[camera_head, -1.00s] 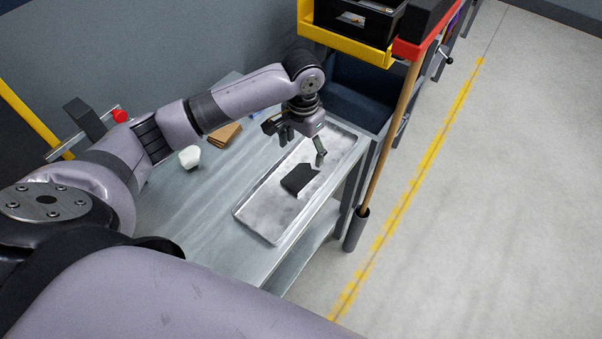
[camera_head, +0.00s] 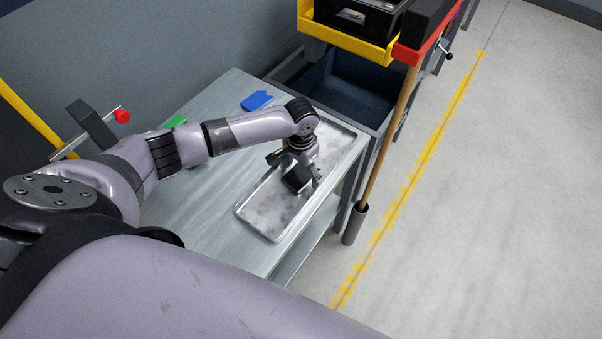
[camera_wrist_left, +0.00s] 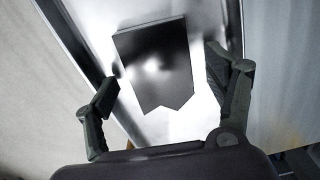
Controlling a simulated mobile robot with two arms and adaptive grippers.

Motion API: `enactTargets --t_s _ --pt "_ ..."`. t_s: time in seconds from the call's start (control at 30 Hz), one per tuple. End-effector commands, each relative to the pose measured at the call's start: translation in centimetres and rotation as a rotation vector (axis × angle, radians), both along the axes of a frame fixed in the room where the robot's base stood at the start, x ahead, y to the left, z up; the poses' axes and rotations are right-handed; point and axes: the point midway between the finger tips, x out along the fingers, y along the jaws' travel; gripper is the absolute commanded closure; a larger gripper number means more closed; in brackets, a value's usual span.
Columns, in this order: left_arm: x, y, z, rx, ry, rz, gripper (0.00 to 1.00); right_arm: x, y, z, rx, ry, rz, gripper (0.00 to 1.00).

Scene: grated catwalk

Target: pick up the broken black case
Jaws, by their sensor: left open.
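The broken black case (camera_head: 297,184) lies flat on a shallow metal tray (camera_head: 262,212) on the metal table. In the left wrist view the case (camera_wrist_left: 155,58) is a dark slab with a jagged, notched end facing the gripper. My left gripper (camera_head: 294,167) is directly over the case and partly hides it in the head view. In the wrist view its two open fingers (camera_wrist_left: 162,84) stand on either side of the case, with a gap to each side. My right gripper is not in view.
A blue piece (camera_head: 257,100) and a green piece (camera_head: 177,121) lie on the table behind my arm. A dark blue bin (camera_head: 345,85), a yellow shelf (camera_head: 345,38) and a wooden handle (camera_head: 388,135) stand close to the tray's far and right sides. The table's front left is clear.

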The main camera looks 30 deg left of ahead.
Motion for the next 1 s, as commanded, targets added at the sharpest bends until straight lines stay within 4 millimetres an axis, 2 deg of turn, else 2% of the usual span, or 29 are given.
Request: enactTargets --t_s 0.13,0.8,1.0 --pt "0.00 0.00 0.00 0.000 0.000 0.000 0.24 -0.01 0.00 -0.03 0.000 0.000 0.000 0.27" --pt "0.01 0.02 0.06 0.000 0.000 0.001 0.69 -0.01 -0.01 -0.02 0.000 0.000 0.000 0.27" --pt "0.02 0.01 0.07 0.000 0.000 0.001 0.70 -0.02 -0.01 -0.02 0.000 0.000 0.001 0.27"
